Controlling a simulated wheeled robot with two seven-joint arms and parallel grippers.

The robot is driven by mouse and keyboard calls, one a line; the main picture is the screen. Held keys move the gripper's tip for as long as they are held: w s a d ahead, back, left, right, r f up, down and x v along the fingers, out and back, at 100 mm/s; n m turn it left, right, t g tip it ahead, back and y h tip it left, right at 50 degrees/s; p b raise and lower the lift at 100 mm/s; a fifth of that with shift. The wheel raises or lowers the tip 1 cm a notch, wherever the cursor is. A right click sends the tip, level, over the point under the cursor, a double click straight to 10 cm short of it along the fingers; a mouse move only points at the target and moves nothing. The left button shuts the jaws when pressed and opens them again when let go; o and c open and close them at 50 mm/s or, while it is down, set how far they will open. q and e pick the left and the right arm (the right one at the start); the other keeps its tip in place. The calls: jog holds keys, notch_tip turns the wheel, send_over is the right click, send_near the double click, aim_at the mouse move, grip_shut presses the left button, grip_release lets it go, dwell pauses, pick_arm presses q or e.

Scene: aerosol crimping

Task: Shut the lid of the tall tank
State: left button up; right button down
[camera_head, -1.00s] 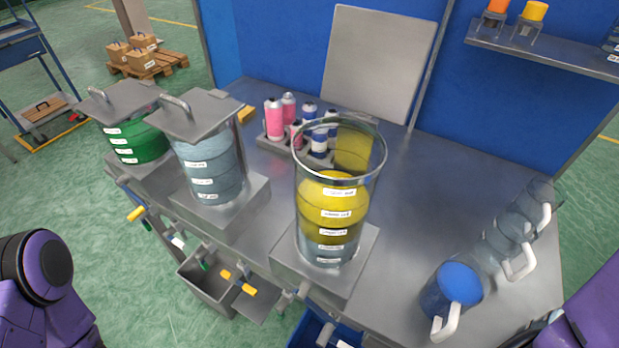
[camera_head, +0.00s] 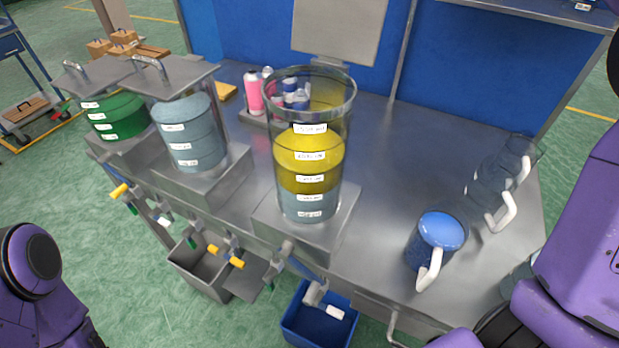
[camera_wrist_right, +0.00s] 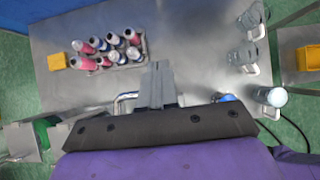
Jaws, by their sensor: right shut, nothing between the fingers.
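The tall tank (camera_head: 313,150) is a clear cylinder with yellow liquid, standing on a metal block near the middle of the bench in the head view. Its square grey lid (camera_head: 338,30) stands upright behind it, hinged at its lower edge, so the tank's top is open. My right gripper (camera_wrist_right: 157,68) shows in the right wrist view with its fingers together and empty, above the bench.
Two shorter tanks, one grey-blue (camera_head: 188,130) and one green (camera_head: 115,115), stand left with flat lids on. A rack of spray cans (camera_wrist_right: 108,48) is behind. A blue-filled jug (camera_head: 436,240) and clear jugs (camera_head: 500,175) stand at right. The bench middle right is clear.

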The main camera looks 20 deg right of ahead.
pick_arm(q)
jog(key=shift+f+b, duration=1.55)
jog(key=shift+f, duration=0.4)
pick_arm(e)
jog(key=shift+s+a+f, duration=0.35)
jog(key=shift+s+a, duration=0.8)
jog(key=shift+s, duration=0.05)
jog(key=shift+s+a+f, duration=0.3)
jog(key=shift+s+a, duration=0.85)
jog(key=shift+s+a+f, duration=0.35)
jog(key=shift+s+a, duration=0.8)
jog(key=shift+s, duration=0.05)
pick_arm(q)
jog(key=r+p, duration=0.4)
jog(key=shift+s+r+p, duration=0.25)
jog(key=shift+s+p, duration=0.05)
jog(key=shift+s, duration=0.1)
pick_arm(e)
send_near(371, 9)
jog(key=shift+s+a+r, duration=0.1)
jog(key=shift+a+r, duration=0.1)
jog(key=shift+r, duration=0.55)
